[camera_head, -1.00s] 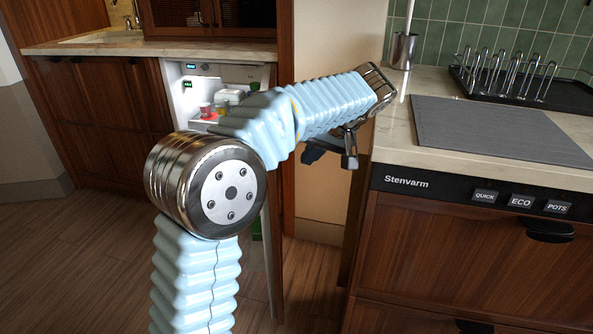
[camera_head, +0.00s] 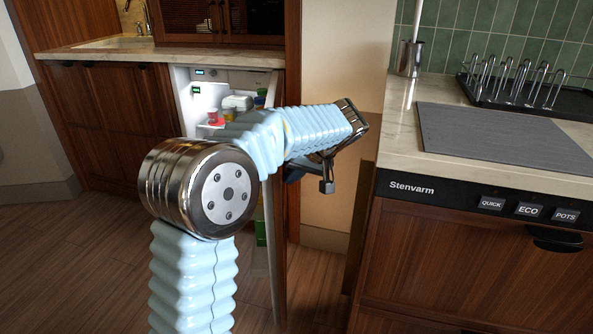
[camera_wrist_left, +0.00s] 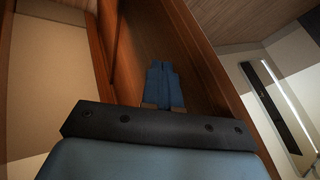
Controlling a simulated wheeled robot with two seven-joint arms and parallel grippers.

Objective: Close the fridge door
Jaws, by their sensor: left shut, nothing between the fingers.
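The fridge (camera_head: 205,75) stands open under the counter at the back left, with its lit white interior showing. Its door (camera_head: 279,225) swings out toward me and shows nearly edge-on, its wooden outer face to the right. My left arm hides part of the door and the opening. My left gripper (camera_head: 294,173) is shut and empty, at the right, outer side of the door. In the left wrist view the dark blue fingers (camera_wrist_left: 164,86) are together in front of a brown wooden panel (camera_wrist_left: 160,35); I cannot tell whether they touch it. My right gripper is not in view.
Food containers (camera_head: 236,103) sit inside the fridge. A counter with a dishwasher panel (camera_head: 430,190) and a black dish rack (camera_head: 550,95) stands at the right. A beige wall (camera_head: 335,70) lies between the units. The wooden floor (camera_head: 90,250) at the left is clear.

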